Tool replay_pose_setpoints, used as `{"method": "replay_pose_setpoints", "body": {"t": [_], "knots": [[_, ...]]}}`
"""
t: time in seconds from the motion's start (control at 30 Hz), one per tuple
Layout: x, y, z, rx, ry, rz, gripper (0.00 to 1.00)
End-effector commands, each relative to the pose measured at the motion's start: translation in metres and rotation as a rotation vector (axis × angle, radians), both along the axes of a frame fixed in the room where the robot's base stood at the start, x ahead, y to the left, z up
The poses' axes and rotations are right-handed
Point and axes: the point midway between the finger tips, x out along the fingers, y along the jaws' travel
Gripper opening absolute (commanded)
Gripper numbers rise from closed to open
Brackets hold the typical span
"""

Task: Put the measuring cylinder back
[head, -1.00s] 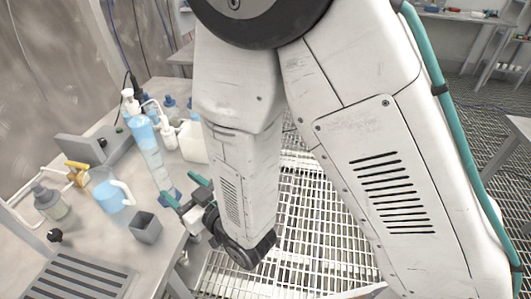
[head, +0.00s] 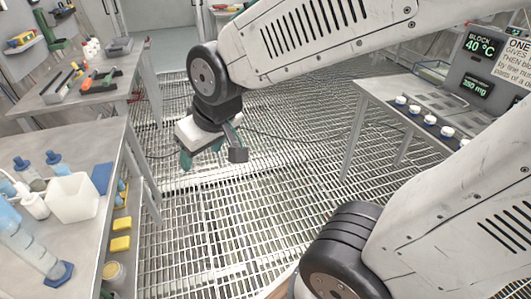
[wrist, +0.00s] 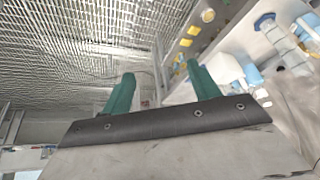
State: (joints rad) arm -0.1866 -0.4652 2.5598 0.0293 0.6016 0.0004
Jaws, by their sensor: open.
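The measuring cylinder (head: 38,252) is a tall clear tube with pale blue liquid and a blue foot. It stands on the left bench (head: 95,170) at the lower left of the head view, its top cut off by the picture edge. What looks like the same cylinder shows at the right of the wrist view (wrist: 287,45). My gripper (head: 212,155) hangs over the grated floor, well to the right of the bench and apart from the cylinder. Its two green fingers are spread with nothing between them, also in the wrist view (wrist: 160,78).
A white square container (head: 73,198) and a white bottle (head: 35,206) stand close to the cylinder. Yellow items (head: 121,243) sit below the bench top. A far table (head: 75,95) holds tools. A right bench (head: 395,90) carries several small capped jars.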

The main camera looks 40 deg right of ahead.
Motion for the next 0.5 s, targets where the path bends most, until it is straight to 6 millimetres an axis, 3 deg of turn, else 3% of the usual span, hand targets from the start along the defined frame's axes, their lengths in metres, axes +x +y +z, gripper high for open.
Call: {"method": "replay_pose_setpoints", "body": {"t": [0.03,0.1,0.23,0.33,0.5], "knots": [[-0.024,-0.019,0.012,-0.012,0.05,-0.04,0.61],[-0.057,-0.037,0.022,-0.029,0.133,-0.082,0.61],[-0.105,-0.057,0.034,-0.048,0.252,-0.14,0.61],[-0.126,-0.063,0.039,-0.054,0.303,-0.162,0.61],[-0.135,-0.065,0.041,-0.057,0.329,-0.171,0.61]]}}
